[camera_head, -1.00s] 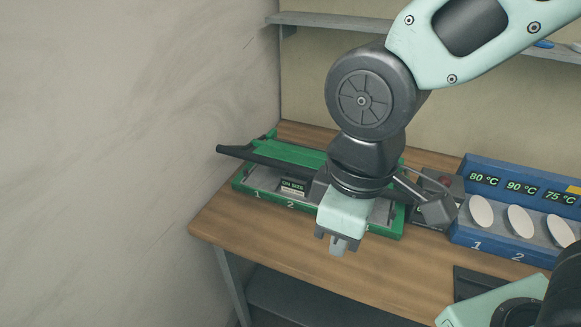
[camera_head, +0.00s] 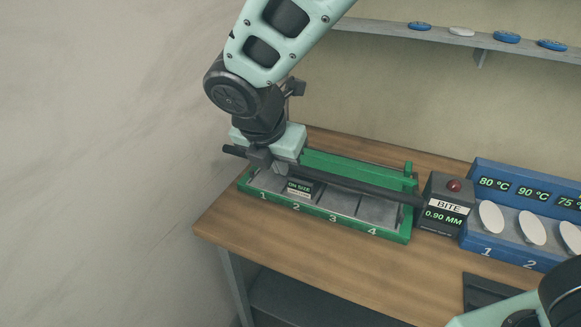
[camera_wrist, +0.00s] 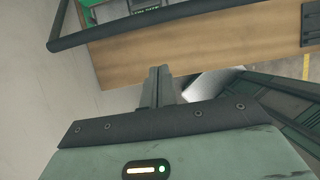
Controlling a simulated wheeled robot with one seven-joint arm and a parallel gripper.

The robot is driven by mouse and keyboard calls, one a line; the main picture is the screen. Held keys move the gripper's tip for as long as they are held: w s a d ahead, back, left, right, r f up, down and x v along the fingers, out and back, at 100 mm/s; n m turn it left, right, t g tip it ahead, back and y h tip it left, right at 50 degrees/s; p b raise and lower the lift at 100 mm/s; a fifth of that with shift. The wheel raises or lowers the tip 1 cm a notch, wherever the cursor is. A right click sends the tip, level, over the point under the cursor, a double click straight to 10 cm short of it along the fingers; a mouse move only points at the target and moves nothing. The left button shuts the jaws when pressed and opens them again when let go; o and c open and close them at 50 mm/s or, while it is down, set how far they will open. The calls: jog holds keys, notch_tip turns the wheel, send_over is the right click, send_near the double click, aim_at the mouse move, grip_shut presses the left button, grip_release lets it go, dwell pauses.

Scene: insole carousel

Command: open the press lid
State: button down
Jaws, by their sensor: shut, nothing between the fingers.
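The press (camera_head: 398,238) is a green frame on the workbench, with numbered slots 1 to 4 along its front. A green lid panel (camera_head: 350,170) lies along its back half. A long dark bar (camera_head: 350,184) runs across above the slots, its left end sticking out past the frame. My gripper (camera_head: 262,158) is over the left end of the press, close to the bar; contact cannot be told. In the wrist view its two fingers (camera_wrist: 158,75) are together and empty, with the dark bar (camera_wrist: 150,23) beyond their tips.
A dark box reading BITE 0.90 MM (camera_head: 445,205) with a red button stands right of the press. Beyond it is a blue heater unit (camera_head: 480,245) with white oval pads. A shelf (camera_head: 385,30) holds several discs above. A wall is close on the left. The bench front (camera_head: 300,235) is clear.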

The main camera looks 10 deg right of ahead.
jog(key=w+d+f+p, duration=0.3)
jog(key=w+d+f, duration=0.1)
jog(key=w+f, duration=0.1)
jog(key=shift+w+f+p, duration=0.15)
jog(key=shift+f+p, duration=0.15)
jog(key=shift+f, duration=0.25)
